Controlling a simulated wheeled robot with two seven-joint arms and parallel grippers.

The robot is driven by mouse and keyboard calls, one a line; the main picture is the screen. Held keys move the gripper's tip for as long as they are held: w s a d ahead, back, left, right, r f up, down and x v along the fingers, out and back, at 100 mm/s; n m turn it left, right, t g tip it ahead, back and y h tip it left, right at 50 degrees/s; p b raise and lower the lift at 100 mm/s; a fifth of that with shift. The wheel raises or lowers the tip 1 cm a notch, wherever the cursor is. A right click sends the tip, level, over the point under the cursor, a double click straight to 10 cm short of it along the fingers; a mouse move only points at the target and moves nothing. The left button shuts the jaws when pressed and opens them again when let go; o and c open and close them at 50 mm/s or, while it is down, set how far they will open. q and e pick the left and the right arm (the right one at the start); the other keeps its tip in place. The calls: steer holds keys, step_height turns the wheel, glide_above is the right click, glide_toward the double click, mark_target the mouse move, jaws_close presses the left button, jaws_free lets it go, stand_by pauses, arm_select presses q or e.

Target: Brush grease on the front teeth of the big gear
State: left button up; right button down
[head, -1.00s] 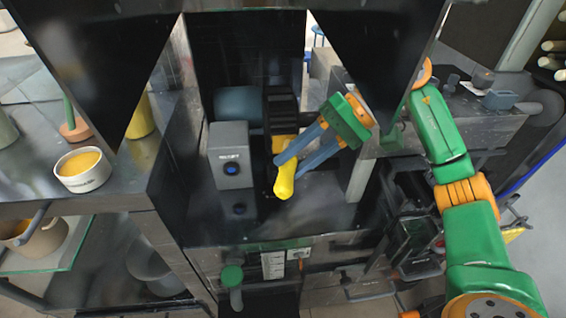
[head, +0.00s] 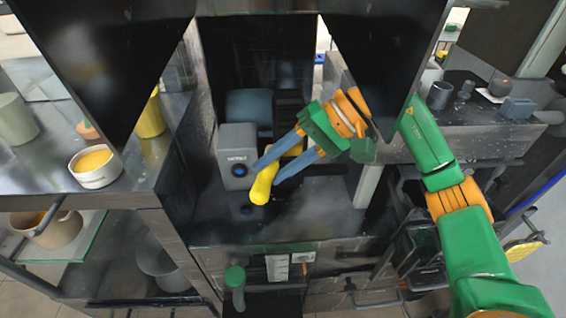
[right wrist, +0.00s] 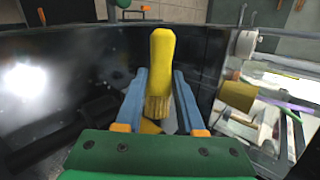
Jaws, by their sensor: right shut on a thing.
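My right gripper (head: 266,177) is shut on a yellow brush (head: 261,187) inside the press opening. In the right wrist view the brush's yellow handle (right wrist: 162,50) stands between the two blue fingers, with its tan bristles near the gripper's palm. A dark ridged part, seemingly the big gear (head: 289,106), sits just behind the gripper. My gripper and the brush hide its lower part, and I cannot tell whether the bristles touch it. A white bowl with yellow grease (head: 95,166) stands on the left counter. My left gripper is not in view.
A grey box with a round button (head: 237,150) stands close left of the brush. Dark slanted panels flank the opening above. A yellow cup (head: 151,118) and a grey-green cup (head: 16,118) stand on the left counter. The press deck in front of the brush is clear.

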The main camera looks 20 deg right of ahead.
steer(key=shift+s+f, duration=0.1)
steer(key=shift+s, duration=0.1)
steer(key=s+b, duration=0.1)
steer(key=s+a+b, duration=0.1)
steer(key=s, duration=0.1)
steer(key=s+b, duration=0.1)
steer(key=s, duration=0.1)
steer(key=shift+s+a, duration=0.2)
steer(key=shift+a, duration=0.15)
steer(key=shift+s, duration=0.1)
steer(key=s, duration=0.1)
steer(key=s+b, duration=0.1)
steer(key=shift+s+a, duration=0.35)
steer(key=shift+a, duration=0.05)
